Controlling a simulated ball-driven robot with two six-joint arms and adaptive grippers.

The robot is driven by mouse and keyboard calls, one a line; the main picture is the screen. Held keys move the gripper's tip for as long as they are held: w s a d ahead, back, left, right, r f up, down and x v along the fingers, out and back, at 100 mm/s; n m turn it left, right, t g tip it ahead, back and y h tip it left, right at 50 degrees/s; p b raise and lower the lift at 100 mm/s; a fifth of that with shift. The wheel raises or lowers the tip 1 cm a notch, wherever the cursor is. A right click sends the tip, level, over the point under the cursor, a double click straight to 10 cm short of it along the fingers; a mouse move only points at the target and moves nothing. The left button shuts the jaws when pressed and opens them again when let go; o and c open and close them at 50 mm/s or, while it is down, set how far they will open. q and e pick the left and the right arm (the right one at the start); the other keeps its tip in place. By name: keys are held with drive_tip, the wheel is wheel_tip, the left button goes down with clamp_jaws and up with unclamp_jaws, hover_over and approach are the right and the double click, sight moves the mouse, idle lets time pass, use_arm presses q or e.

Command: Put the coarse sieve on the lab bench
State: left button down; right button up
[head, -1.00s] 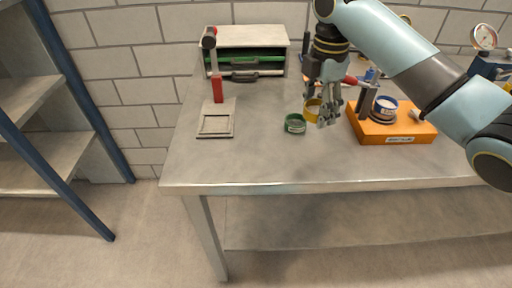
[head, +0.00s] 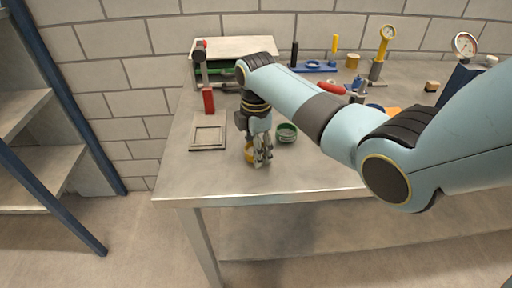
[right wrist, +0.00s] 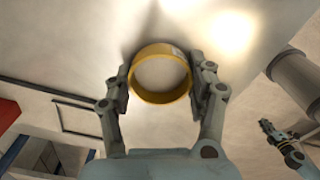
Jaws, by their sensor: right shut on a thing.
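A yellow ring-shaped sieve (head: 250,154) is between the fingers of my right gripper (head: 262,160), low over the front left part of the lab bench (head: 210,179). In the right wrist view the yellow sieve (right wrist: 160,96) is gripped at its sides by both fingers of my right gripper (right wrist: 162,85). I cannot tell whether it touches the bench. A green ring-shaped sieve (head: 287,133) stands on the bench to the right. No readable label shows which one is coarse. My left gripper (right wrist: 270,130) shows only small at the right of the right wrist view; its fingers are unclear.
A cabinet (head: 235,47) stands at the back. My right arm hides much of the bench's right side. The bench's front left is clear.

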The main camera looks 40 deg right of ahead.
drive_tip(key=shift+f, duration=0.1)
drive_tip(key=o, duration=1.1)
drive_tip(key=shift+o, duration=0.2)
drive_tip(key=shift+r, duration=0.35)
wheel_tip(320, 180, up, 12)
drive_tip(key=shift+f, duration=0.2)
